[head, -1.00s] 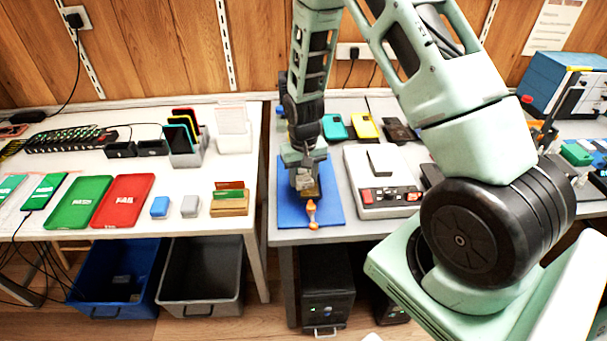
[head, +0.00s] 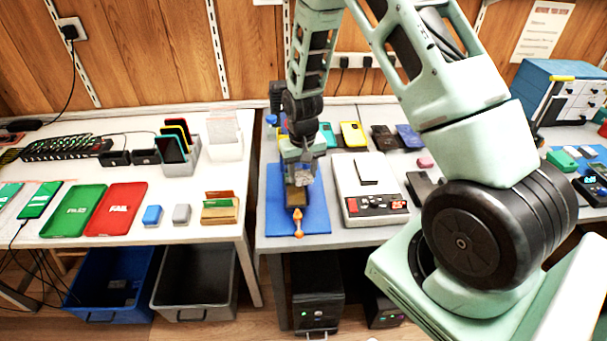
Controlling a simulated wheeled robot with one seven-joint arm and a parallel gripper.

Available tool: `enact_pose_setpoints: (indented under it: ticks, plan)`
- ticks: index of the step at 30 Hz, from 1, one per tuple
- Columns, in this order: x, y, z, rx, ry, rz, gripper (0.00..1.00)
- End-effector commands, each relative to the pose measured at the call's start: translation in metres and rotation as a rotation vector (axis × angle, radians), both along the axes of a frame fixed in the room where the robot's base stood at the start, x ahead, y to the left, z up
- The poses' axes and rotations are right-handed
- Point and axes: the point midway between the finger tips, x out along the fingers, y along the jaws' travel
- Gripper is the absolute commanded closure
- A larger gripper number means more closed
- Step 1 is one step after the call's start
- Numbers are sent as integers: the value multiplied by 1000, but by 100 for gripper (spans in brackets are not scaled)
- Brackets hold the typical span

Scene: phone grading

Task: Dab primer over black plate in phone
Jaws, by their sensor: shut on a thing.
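My gripper (head: 299,178) is above the blue mat (head: 318,217) on the right-hand bench. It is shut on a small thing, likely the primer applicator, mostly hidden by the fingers. A brown, dark-edged block (head: 298,198), perhaps the open phone or its holder, shows just below and in front of the fingertips. I cannot make out the black plate, nor whether the held thing touches it. An orange tool-like thing (head: 298,222) is on the mat's front part, at the near end of the brown block.
A pale device with red buttons (head: 368,190) stands right of the mat. Several coloured phones or cases (head: 353,135) lie behind it. The left bench holds green (head: 75,210) and red (head: 121,209) trays. A gap separates the benches.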

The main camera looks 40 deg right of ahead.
Motion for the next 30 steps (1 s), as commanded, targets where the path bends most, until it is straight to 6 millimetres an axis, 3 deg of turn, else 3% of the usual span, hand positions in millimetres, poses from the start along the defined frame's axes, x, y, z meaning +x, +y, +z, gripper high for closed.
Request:
enact_pose_setpoints:
  ticks: [12,30]
  plan:
    - [6,-1,39,0,-1,2,77]
    - [6,-1,40,0,0,2,77]
